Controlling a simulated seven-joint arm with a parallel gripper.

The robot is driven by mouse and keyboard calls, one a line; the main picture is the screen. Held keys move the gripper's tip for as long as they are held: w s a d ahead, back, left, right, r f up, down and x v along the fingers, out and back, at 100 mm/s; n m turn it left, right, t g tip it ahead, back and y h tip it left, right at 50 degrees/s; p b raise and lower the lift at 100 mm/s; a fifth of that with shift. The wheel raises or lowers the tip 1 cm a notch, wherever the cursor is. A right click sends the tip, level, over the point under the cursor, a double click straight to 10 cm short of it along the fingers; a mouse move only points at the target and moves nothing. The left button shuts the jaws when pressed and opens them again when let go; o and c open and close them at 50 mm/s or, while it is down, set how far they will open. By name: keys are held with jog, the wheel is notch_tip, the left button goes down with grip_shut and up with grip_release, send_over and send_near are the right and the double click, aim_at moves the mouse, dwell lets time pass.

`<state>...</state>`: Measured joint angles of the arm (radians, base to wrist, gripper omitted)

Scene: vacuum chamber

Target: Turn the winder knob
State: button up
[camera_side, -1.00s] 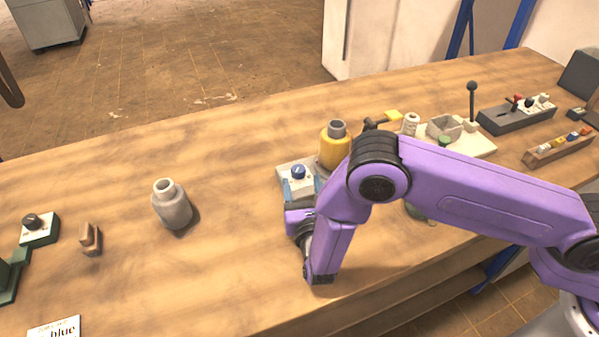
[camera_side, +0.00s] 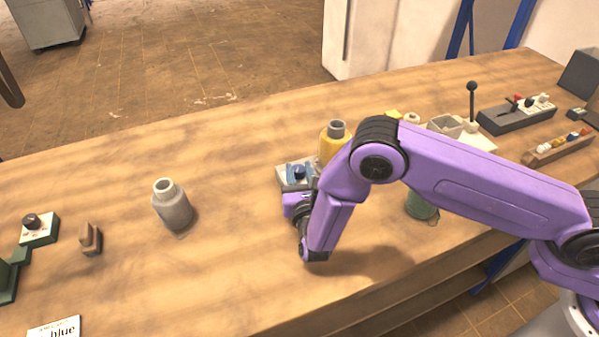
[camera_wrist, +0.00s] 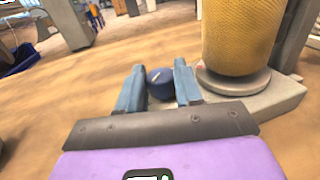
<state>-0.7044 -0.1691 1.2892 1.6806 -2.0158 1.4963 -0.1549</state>
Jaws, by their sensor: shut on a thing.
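The winder knob (camera_side: 299,171) is a small round dark-blue knob with a pale mark on top. It sits on a light grey base (camera_side: 283,177), beside a yellow spool (camera_side: 331,148). My gripper (camera_wrist: 160,76) has its two blue fingers on either side of the knob (camera_wrist: 160,86) and is shut on it. In the side view my gripper (camera_side: 299,168) reaches the knob from the near side, and my wrist and fingers hide part of the base. In the wrist view the spool (camera_wrist: 243,40) stands just right of the fingers on a round grey flange.
A grey bottle (camera_side: 173,207) stands to the left on open table. A green cup (camera_side: 420,206) is partly behind my arm. A lever (camera_side: 472,98), a grey switch box (camera_side: 515,113) and a wooden rack (camera_side: 557,147) are at the right. The table between bottle and base is clear.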

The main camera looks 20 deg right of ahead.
jog(key=shift+a+m+h, duration=0.1)
jog(key=shift+m+h, duration=0.2)
jog(key=shift+h, duration=0.1)
jog(key=shift+w+a+m+g+h, duration=0.1)
jog(key=shift+a+m+g+h, duration=0.05)
jog(key=shift+m+g+h, duration=1.4)
jog(key=shift+a+m+g+h, duration=0.15)
jog(key=shift+m+g+h, duration=0.75)
jog(key=shift+h, duration=1.25)
jog(key=shift+m, duration=0.45)
jog(key=o, duration=1)
jog(key=shift+o, duration=0.2)
jog(key=v, duration=1.7)
jog(key=shift+a+f, duration=0.2)
